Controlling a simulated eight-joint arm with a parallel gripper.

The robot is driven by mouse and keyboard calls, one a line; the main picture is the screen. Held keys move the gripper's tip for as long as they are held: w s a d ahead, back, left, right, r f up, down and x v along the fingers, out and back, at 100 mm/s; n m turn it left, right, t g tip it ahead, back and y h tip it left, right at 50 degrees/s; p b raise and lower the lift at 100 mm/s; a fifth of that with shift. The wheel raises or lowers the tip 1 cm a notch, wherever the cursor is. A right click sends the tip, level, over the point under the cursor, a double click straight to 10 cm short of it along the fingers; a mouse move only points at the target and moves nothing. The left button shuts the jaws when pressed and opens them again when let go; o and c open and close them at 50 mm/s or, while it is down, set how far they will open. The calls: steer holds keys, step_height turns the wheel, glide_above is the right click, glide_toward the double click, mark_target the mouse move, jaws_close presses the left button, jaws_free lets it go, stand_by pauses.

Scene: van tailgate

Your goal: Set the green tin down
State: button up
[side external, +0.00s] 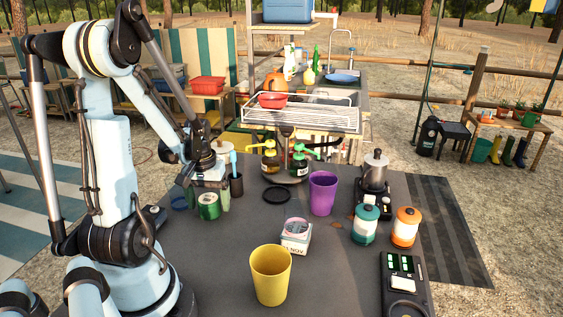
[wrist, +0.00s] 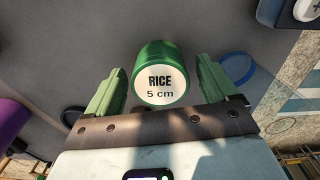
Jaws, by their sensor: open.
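The green tin (side external: 208,207) stands upright on the dark table, towards its left edge in the side view. In the wrist view the tin (wrist: 160,80) shows its white lid label, reading "RICE 5 cm". My gripper (side external: 207,197) is directly over it, pointing down. In the wrist view my gripper (wrist: 161,90) is open, with one green finger on each side of the tin and a visible gap on both sides. How far down the fingers reach cannot be told exactly.
A dark cup with a blue brush (side external: 236,185) stands close to the right of the tin. Bare table lies in front of the tin.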

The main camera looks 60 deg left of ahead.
mark_target(208, 198)
step_height(208, 198, up, 12)
steer(key=w+d+m+t, duration=0.3)
steer(key=w+d+m, duration=0.1)
steer(key=d, duration=0.8)
steer(key=w+d+m+t, duration=0.4)
steer(key=w+d+m, duration=0.1)
steer(key=d, duration=0.6)
steer(key=shift+w+d+r+m, duration=0.2)
steer(key=shift+w+d+m, duration=0.15)
steer(key=shift+m, duration=0.55)
